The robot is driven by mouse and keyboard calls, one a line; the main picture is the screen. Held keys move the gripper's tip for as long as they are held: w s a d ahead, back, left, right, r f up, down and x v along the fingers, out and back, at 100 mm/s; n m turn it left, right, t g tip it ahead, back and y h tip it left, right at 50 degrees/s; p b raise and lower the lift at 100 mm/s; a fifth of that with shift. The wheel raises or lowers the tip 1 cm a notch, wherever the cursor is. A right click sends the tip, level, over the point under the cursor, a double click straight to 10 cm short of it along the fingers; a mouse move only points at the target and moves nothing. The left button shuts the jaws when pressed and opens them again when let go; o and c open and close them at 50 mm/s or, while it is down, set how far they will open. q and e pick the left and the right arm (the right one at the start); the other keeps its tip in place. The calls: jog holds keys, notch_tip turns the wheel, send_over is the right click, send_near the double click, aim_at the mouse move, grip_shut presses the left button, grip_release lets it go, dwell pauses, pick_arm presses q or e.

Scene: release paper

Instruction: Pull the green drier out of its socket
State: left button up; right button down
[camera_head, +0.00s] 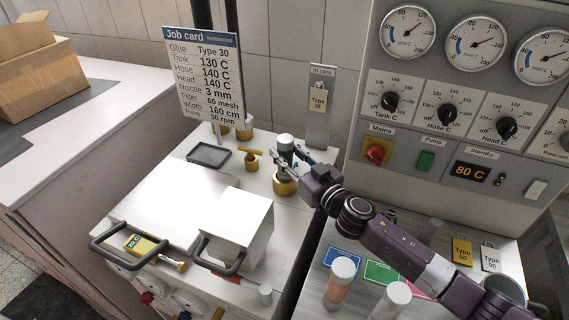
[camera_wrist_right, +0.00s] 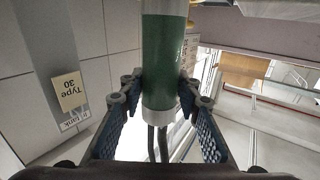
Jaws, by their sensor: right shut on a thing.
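The green drier (camera_head: 286,150) is an upright cylinder with a pale cap, standing over a brass socket (camera_head: 285,184) on the machine top. In the wrist view the drier (camera_wrist_right: 163,60) runs between the two blue-grey fingers, its pale capped end near the palm. My right gripper (camera_head: 301,163) reaches in from the right and is shut on the drier. In the head view the fingers partly hide the drier's lower part, so I cannot tell whether it is still seated in the socket. My left gripper is not in view.
A small brass fitting (camera_head: 249,158) and a dark tray (camera_head: 209,154) lie left of the socket. The job card (camera_head: 204,80) stands behind. The "In tank" sign (camera_head: 319,100) is close behind the gripper. A control panel (camera_head: 455,110) stands at right.

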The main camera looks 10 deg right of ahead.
aim_at(286, 139)
jog(key=shift+r+p, duration=2.35)
jog(key=shift+r, duration=0.25)
jog(key=shift+s, duration=0.1)
